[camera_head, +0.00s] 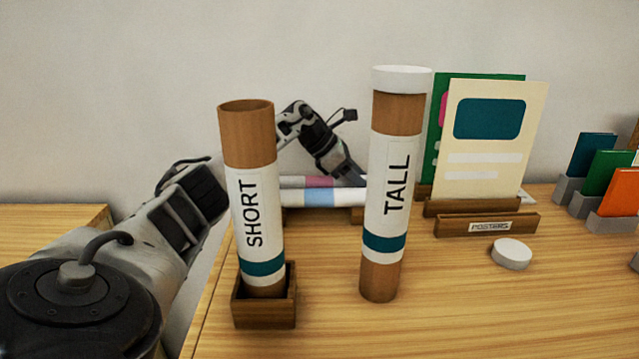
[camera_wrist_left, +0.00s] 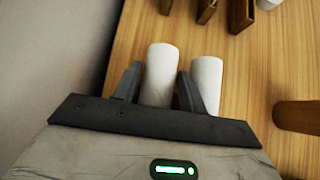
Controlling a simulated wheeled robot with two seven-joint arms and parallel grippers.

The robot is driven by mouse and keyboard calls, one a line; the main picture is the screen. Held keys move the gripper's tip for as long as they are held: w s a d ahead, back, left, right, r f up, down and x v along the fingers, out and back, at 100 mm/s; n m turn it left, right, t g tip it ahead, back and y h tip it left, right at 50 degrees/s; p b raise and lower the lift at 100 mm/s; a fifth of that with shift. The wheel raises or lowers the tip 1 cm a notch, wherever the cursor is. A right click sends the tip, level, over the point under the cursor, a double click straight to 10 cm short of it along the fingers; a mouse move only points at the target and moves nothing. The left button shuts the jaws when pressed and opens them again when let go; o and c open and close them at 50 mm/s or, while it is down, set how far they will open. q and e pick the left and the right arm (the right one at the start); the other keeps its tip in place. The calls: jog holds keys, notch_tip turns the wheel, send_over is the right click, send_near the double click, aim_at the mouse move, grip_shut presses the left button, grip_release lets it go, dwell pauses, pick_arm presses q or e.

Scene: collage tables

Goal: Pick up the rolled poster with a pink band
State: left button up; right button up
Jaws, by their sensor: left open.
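The rolled poster with a pink band (camera_head: 319,182) lies on its side at the back, behind a rolled poster with a blue band (camera_head: 319,197). The tall tube hides their right ends. My left gripper (camera_head: 350,177) reaches down over them near the tall tube. In the left wrist view my left gripper (camera_wrist_left: 159,88) is open. A white roll (camera_wrist_left: 160,70) lies between its fingers, and another white roll (camera_wrist_left: 207,78) lies just outside the right finger. No bands show there; the roll between the fingers is on the wall side, matching the pink-banded one. My right gripper is not in view.
A SHORT tube (camera_head: 250,180) stands in a wooden holder (camera_head: 264,314). A TALL capped tube (camera_head: 393,165) stands beside it. A poster rack (camera_head: 485,224), a loose white cap (camera_head: 511,253) and colored cards (camera_head: 612,172) are on the right. The front table is clear.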

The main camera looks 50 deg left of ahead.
pick_arm(q)
jog(key=shift+w+d+f, duration=0.2)
jog(key=shift+w+f, duration=0.05)
jog(key=shift+f, duration=0.1)
jog(key=c, duration=0.6)
